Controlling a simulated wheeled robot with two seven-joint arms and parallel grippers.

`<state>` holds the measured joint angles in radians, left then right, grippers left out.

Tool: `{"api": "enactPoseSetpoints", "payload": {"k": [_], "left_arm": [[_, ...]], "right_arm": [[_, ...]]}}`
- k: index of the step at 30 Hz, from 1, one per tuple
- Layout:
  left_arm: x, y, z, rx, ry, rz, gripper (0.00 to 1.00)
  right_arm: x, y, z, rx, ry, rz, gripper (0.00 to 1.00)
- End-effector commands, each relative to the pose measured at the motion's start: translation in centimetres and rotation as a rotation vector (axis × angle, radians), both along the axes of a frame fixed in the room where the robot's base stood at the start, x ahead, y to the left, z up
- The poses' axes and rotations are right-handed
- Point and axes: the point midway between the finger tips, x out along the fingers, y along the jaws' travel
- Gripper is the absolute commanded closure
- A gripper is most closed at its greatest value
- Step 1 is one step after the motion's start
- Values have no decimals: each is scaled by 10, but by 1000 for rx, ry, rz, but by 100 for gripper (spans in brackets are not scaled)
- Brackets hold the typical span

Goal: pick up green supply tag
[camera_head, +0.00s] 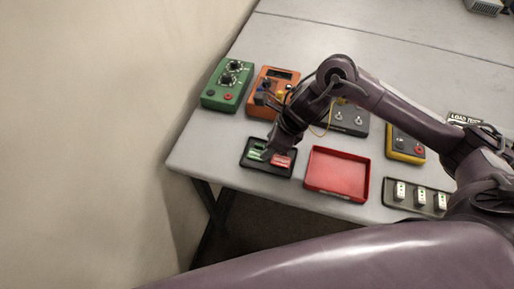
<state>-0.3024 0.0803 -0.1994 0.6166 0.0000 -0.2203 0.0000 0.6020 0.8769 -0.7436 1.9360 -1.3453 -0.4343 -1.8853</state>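Green supply tags (257,149) lie in a small black tray (247,164) near the table's front left. A red tag (281,161) lies at the right side of the same tray. My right gripper (270,152) reaches down over this tray from the right, close to the green tags. Its fingers are small and dark here, so I cannot tell whether they are open or shut, or touching a tag. My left gripper is not in view.
A red tray (338,172) stands right of the black tray. A green box (228,84), an orange box (264,101), a dark box (350,118) and a yellow box (405,146) stand behind. A grey tray (426,210) holds white pieces. The table's back is mostly clear.

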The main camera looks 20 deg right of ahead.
Motion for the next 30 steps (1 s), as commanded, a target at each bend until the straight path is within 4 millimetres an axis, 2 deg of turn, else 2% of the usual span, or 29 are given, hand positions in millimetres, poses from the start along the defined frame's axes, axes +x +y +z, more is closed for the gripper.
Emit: {"api": "enactPoseSetpoints", "payload": {"k": [1,3,6,10,14,17,18,25,30], "left_arm": [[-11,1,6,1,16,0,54],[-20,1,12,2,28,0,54],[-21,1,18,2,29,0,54],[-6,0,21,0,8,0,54],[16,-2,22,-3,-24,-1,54],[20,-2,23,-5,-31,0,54],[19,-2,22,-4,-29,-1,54],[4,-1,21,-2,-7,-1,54],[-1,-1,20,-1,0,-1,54]], "right_arm": [[0,3,-3,2,4,-3,48],[2,6,-12,2,6,-4,48],[6,11,-28,3,4,-3,48],[9,14,-41,1,1,-3,48],[11,15,-45,-1,-3,-1,48],[10,15,-45,-1,-3,-1,48],[10,15,-45,-1,-3,-1,49],[10,15,-44,0,-3,-2,79],[10,15,-44,0,-3,-2,81]]}}
